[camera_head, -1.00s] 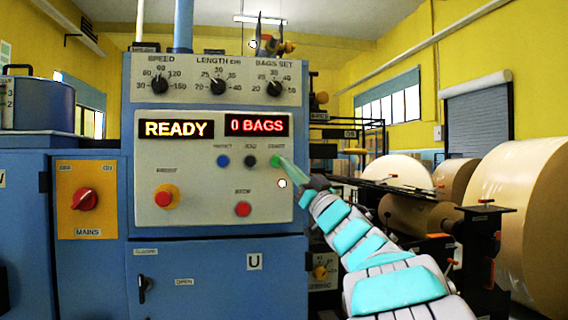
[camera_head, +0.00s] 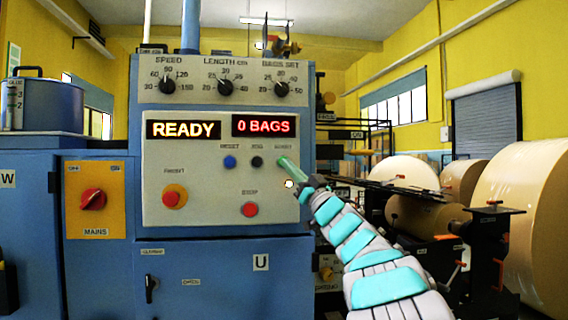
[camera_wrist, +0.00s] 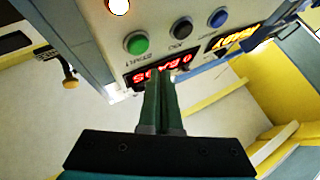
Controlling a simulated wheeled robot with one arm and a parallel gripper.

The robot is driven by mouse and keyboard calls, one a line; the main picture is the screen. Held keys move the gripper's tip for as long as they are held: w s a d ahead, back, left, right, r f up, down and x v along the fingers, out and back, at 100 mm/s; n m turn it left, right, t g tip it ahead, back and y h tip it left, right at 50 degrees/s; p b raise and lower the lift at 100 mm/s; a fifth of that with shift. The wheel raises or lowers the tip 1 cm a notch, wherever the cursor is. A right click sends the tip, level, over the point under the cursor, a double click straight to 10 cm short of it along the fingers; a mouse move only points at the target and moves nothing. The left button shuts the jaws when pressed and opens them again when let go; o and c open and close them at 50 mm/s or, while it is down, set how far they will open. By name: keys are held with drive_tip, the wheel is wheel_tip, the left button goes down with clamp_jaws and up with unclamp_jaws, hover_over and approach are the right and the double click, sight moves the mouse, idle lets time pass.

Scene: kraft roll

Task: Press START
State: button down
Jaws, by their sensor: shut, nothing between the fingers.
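The blue machine's pale control panel (camera_head: 210,205) faces me, with its displays reading READY and 0 BAGS. The green START button (camera_wrist: 137,43) shows in the wrist view, upside down, with its label below it. In the head view my gripper (camera_head: 287,165) reaches the panel's right side and its fingertips cover the button's place. In the wrist view my gripper (camera_wrist: 162,85) is shut and empty, its green fingers ending below and right of the button in the picture. I see a gap there; contact with the button is not visible.
A black JOG button (camera_head: 257,161) and a blue RESET button (camera_head: 230,161) sit left of my fingertips. A red STOP button (camera_head: 249,209) and a red knob (camera_head: 174,196) are lower. A lit white lamp (camera_head: 289,184) is just below my fingertips. Large kraft rolls (camera_head: 525,205) stand right.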

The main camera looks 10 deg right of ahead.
drive_tip(key=shift+w+p, duration=0.4)
drive_tip(key=shift+w, duration=0.8)
drive_tip(key=shift+r, duration=0.1)
idle(1.0)
drive_tip(key=shift+w+p, duration=0.4)
drive_tip(key=shift+p, duration=0.1)
